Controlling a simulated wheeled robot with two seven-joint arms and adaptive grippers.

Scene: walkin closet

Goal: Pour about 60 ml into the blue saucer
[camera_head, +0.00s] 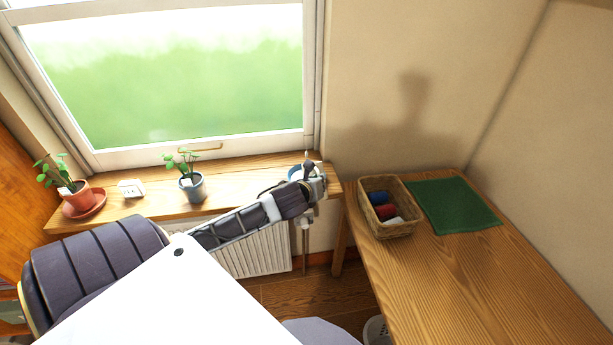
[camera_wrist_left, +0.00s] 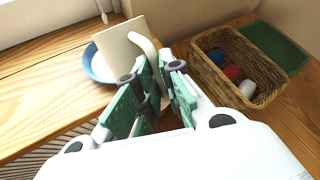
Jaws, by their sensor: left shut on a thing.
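The blue saucer (camera_wrist_left: 90,67) is on the wooden sill in the left wrist view, partly hidden behind a cream cup (camera_wrist_left: 122,46). In the head view, a small part of the saucer (camera_head: 293,174) shows beside my gripper at the sill's right end. My left gripper (camera_wrist_left: 152,90) is shut on the cup's handle (camera_wrist_left: 147,48), with its green pads around the lower part. The cup is over or just in front of the saucer and looks tilted. Its inside and any liquid are hidden. My left gripper (camera_head: 314,187) also shows in the head view. My right gripper is out of view.
On the sill (camera_head: 130,209) stand a plant in a terracotta pot (camera_head: 80,197), a small white box (camera_head: 131,188) and a plant in a blue-grey pot (camera_head: 193,188). A wicker basket (camera_head: 391,229) with spools and a green mat (camera_head: 453,206) lie on the right table (camera_head: 470,285), whose front is clear.

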